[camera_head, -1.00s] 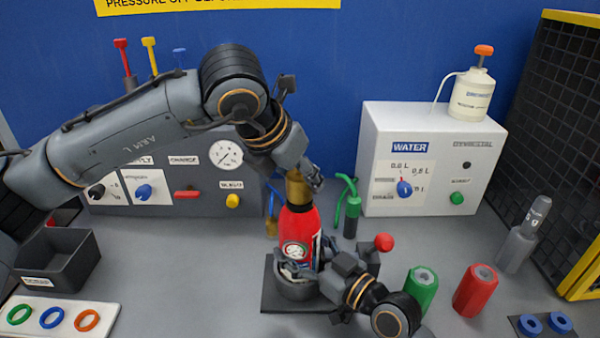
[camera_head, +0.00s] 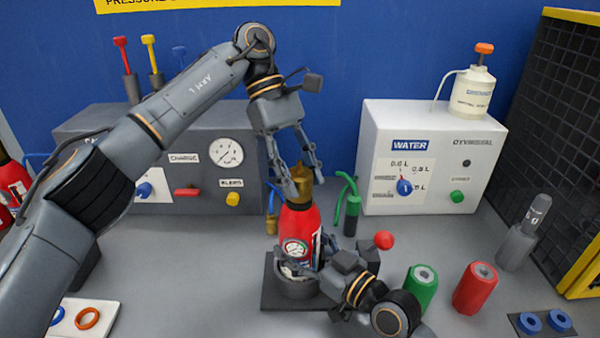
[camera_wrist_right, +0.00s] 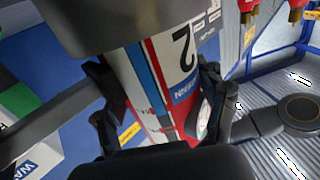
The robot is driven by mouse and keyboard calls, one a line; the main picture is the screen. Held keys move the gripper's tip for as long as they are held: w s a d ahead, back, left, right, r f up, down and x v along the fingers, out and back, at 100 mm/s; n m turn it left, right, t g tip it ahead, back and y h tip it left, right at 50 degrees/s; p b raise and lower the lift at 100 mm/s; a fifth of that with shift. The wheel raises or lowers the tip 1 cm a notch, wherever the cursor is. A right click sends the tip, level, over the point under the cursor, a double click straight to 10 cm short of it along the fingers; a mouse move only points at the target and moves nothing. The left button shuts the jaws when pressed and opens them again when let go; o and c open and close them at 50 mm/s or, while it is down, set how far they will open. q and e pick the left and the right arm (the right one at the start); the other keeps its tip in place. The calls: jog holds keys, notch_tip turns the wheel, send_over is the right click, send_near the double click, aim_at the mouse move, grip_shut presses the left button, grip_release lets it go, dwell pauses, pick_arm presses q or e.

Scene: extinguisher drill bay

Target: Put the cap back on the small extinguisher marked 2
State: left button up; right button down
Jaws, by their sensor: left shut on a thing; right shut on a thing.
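The small red extinguisher (camera_head: 300,222) stands upright in a dark holder on a black base plate (camera_head: 275,298). Its label shows a 2 in the right wrist view (camera_wrist_right: 182,48). The brass cap (camera_head: 300,183) is at the top of the extinguisher, in line with its neck; I cannot tell whether it is seated. My left gripper (camera_head: 303,187) comes down from above and is shut on the cap, a finger on each side. My right gripper (camera_head: 303,268) is shut on the lower body of the extinguisher from the right; its fingers flank the label in the right wrist view (camera_wrist_right: 160,112).
Behind stand a grey charge panel with a gauge (camera_head: 226,152) and a white water box (camera_head: 430,165). A red-knobbed lever (camera_head: 384,240), a green cylinder (camera_head: 421,290) and a red cylinder (camera_head: 475,288) are at the right. Rings (camera_head: 87,318) lie front left.

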aim_at(299, 160)
pick_arm(q)
jog(key=shift+m+y, duration=0.3)
jog(key=shift+m, duration=0.5)
jog(key=o, duration=1.3)
jog(key=shift+a, duration=0.1)
jog(key=shift+r, duration=0.15)
jog(key=shift+r, duration=2.15)
jog(key=shift+c, duration=0.3)
